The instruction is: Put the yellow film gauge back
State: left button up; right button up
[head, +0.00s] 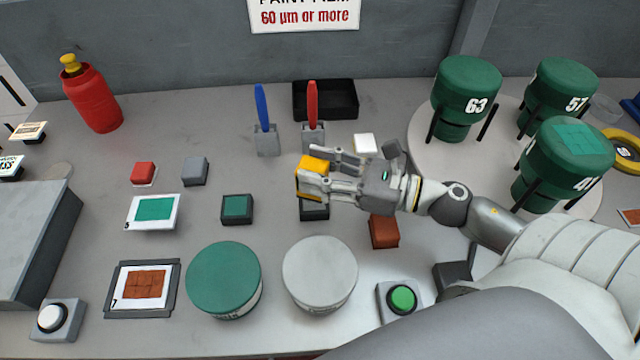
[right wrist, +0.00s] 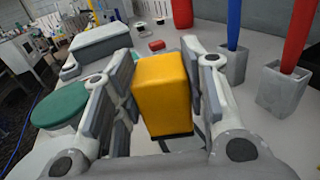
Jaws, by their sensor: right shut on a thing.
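The yellow film gauge (head: 311,164) is a small yellow block. My right gripper (head: 322,172) is shut on it in the middle of the table, in front of the red-handled tool. In the right wrist view the gauge (right wrist: 162,92) stands between the two fingers of the right gripper (right wrist: 160,110). A dark square holder (head: 314,211) lies just below the gripper in the head view, partly hidden by the fingers. A dark edge shows under the gauge in the wrist view; I cannot tell whether the gauge touches the holder. My left gripper is not in view.
A blue-handled tool (head: 262,107) and a red-handled tool (head: 312,104) stand upright in grey holders behind the gripper. A green disc (head: 223,277), a grey disc (head: 320,272) and a brown block (head: 384,232) lie nearer. Green cylinders (head: 466,85) stand at the right.

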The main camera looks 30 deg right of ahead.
jog(key=shift+w+d+f, duration=0.2)
jog(key=shift+w+f, duration=0.05)
jog(key=shift+f, duration=0.1)
notch_tip(320, 180, down, 3)
jog(key=shift+w+d+f, duration=0.1)
jog(key=shift+f, duration=0.05)
jog(key=shift+f+b, duration=0.2)
jog(key=shift+b, duration=0.15)
jog(key=o, duration=1)
jog(key=shift+o, duration=0.2)
jog(key=shift+r, duration=0.15)
jog(key=b+v, duration=0.2)
jog(key=v, duration=0.8)
jog(key=shift+s+d, duration=0.15)
jog(key=shift+s, duration=0.15)
jog(key=shift+s+d, duration=0.45)
jog(key=shift+s, duration=0.05)
